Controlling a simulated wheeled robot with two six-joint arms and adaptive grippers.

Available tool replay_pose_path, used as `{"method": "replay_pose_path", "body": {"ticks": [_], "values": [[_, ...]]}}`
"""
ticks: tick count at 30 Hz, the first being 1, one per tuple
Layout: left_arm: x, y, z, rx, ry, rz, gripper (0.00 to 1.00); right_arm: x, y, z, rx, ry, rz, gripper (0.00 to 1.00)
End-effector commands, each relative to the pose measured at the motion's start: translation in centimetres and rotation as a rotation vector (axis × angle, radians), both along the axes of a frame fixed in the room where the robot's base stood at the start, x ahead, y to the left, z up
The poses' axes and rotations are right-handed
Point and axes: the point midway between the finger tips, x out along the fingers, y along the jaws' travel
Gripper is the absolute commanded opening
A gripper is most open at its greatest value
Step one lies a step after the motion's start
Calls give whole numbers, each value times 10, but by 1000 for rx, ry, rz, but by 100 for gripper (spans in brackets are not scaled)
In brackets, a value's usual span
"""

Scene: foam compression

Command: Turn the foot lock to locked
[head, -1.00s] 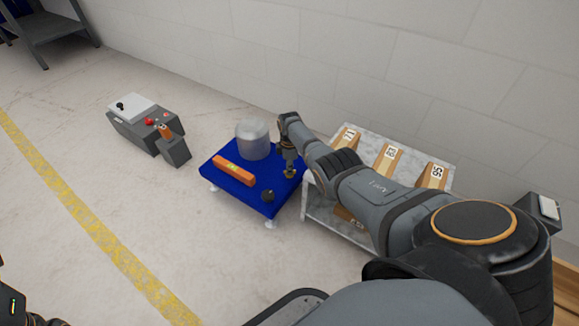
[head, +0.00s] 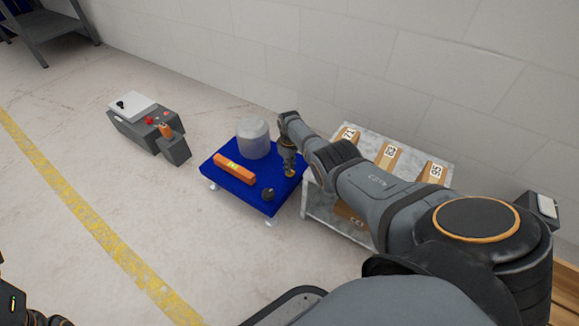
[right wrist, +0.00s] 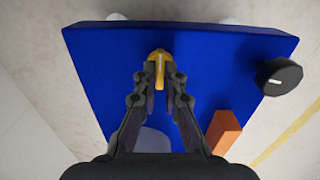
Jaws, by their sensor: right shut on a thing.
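A small yellow lever (right wrist: 158,62), which looks like the foot lock, stands on the blue platform (right wrist: 215,50). My right gripper (right wrist: 159,74) is shut on it, with a fingertip on each side of it. In the head view my right gripper (head: 288,165) points down at the right part of the blue platform (head: 242,200), and a bit of yellow shows at its tips. Any lock markings are too small to tell.
On the platform are a grey cylinder (head: 253,140), an orange bar (head: 233,168) and a black knob (head: 267,194). A grey console (head: 146,125) is at the left, with clear floor between.

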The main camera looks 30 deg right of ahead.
Motion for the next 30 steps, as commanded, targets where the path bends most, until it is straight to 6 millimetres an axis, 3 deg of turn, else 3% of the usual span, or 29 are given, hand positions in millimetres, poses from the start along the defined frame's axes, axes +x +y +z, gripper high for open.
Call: {"method": "replay_pose_path", "body": {"ticks": [15, 16, 21, 30], "values": [[0, 0, 0, 0, 0, 0, 40, -1, -1, -1, -1, 4, -20, 0], [0, 0, 0, 0, 0, 0, 40, -1, -1, -1, -1, 4, -20, 10], [0, 0, 0, 0, 0, 0, 40, -1, -1, -1, -1, 3, -19, 32], [0, 1, 0, -3, 0, 1, 40, 0, 0, 0, 0, 1, -18, 32]]}}
